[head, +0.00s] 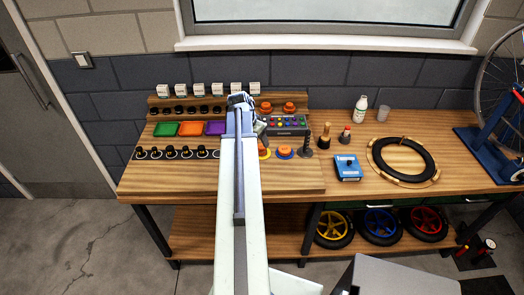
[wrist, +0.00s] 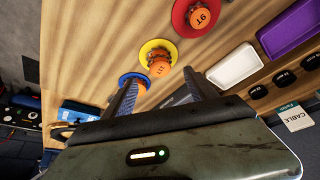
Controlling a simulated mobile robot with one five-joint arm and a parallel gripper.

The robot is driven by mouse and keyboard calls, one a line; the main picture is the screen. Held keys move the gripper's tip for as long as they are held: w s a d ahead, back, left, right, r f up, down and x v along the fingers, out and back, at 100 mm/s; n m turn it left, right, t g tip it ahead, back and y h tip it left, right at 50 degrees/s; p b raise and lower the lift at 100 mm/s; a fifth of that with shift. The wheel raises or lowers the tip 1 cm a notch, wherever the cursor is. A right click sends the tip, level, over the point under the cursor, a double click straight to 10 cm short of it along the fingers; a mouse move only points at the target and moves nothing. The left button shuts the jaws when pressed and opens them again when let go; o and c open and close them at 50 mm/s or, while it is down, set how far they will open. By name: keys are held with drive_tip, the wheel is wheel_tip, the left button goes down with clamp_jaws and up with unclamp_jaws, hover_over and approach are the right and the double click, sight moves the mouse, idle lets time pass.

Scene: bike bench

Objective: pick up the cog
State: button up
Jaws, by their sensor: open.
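Orange cogs sit on coloured round dishes on the wooden bench. In the wrist view, one orange cog (wrist: 160,68) stands on a yellow dish (wrist: 148,49), between and just beyond the fingertips of my gripper (wrist: 160,78). My gripper is open, with nothing seen between its fingers. Another orange cog (wrist: 203,17) sits on a red dish (wrist: 184,28). A third, on a blue dish (wrist: 123,79), is partly hidden by a finger. In the head view, an orange cog (head: 285,151) shows on the blue dish; my arm hides part of this area.
A blue box (head: 347,167) and a black tyre (head: 404,160) are to the right. A dark post (head: 306,145) stands close to the dishes.

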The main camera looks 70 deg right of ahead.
sight(261, 146)
drive_tip(key=b+x, duration=0.4)
drive_tip(key=x, duration=0.2)
drive_tip(key=shift+b, duration=0.4)
drive_tip(key=shift+r, duration=0.2)
drive_tip(key=shift+c, duration=0.7)
clamp_jaws()
